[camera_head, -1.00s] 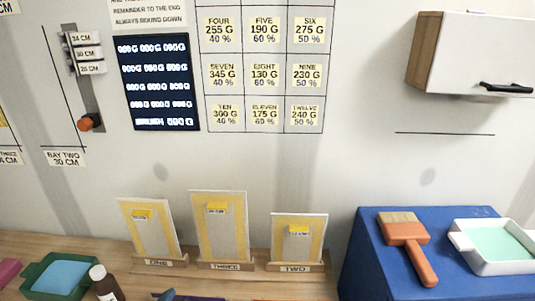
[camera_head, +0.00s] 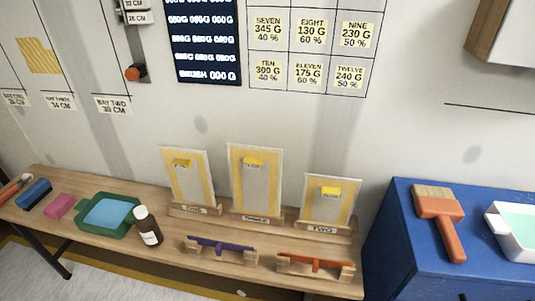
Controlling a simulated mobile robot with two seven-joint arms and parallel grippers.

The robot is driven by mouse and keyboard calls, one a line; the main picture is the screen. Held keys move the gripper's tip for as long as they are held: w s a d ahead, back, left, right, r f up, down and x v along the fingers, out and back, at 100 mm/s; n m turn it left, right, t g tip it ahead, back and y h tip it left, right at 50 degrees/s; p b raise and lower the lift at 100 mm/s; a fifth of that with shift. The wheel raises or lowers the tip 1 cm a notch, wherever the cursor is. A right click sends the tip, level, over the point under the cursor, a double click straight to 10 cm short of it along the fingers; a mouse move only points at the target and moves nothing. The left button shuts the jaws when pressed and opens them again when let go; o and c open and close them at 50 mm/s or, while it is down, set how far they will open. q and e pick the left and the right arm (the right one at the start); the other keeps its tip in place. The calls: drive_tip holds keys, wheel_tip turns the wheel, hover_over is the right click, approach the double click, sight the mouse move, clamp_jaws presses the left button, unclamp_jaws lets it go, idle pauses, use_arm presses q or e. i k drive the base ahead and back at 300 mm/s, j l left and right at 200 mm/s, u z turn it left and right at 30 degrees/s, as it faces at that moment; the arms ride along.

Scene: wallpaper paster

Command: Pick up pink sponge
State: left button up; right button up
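The pink sponge (camera_head: 60,205) is a small pink block lying on the wooden bench (camera_head: 170,258) at its left part. It sits between a dark blue brush-like block (camera_head: 34,193) on its left and a green tray (camera_head: 84,226) on its right. It looks apart from the blue block and close to the tray's handle end. Neither of my grippers shows in the head view.
The green tray holds light blue contents (camera_head: 108,213). A brown bottle (camera_head: 148,226) stands beside it. Purple (camera_head: 222,246) and orange (camera_head: 315,262) tools rest on holders. Sample boards (camera_head: 255,185) stand behind. A blue cabinet (camera_head: 400,250) carries a brush (camera_head: 440,215) and white tray (camera_head: 512,245).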

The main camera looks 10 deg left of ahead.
sight(59, 206)
drive_tip(key=u, duration=1.8)
